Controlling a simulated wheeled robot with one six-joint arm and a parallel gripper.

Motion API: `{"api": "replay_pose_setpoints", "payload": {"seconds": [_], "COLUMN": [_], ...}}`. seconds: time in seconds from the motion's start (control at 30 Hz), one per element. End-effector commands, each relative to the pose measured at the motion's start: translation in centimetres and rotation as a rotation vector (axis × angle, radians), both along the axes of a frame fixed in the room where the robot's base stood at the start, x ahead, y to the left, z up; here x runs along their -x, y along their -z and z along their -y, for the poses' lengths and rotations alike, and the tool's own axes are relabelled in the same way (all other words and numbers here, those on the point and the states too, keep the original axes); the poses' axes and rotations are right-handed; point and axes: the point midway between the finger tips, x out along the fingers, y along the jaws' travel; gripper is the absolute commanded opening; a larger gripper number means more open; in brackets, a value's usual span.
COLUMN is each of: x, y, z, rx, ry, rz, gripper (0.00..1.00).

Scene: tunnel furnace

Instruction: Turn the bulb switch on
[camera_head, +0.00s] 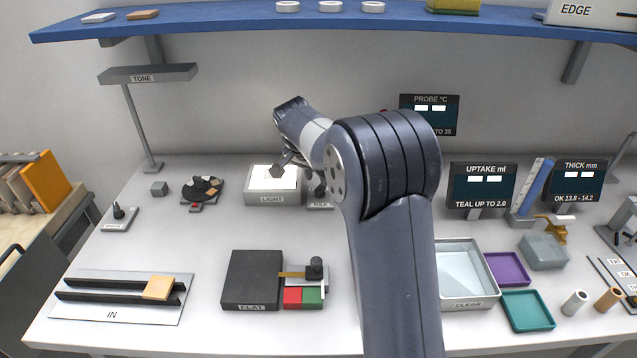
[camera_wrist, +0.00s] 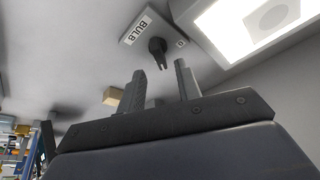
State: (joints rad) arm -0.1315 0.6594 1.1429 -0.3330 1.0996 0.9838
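In the head view my gripper (camera_head: 298,172) is above the light box's right side, close to the switch.
The LIGHT box (camera_head: 272,199) has a bright white top, also visible in the wrist view (camera_wrist: 246,20). A black FLAT block (camera_head: 252,278) stands in front. A dark round dish (camera_head: 203,189) sits to the left. A blue shelf (camera_head: 230,18) runs overhead.

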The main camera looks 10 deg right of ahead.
Motion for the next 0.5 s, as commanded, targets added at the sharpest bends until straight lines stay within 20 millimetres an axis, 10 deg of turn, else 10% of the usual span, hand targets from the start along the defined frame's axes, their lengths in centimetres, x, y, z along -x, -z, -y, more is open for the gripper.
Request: {"api": "replay_pose_setpoints", "payload": {"seconds": [0.5], "x": [1.9], "y": [-5.9], "z": [-1.7], "rx": [0.0], "ry": [-0.001], "rz": [-0.002], "gripper": [0.33]}}
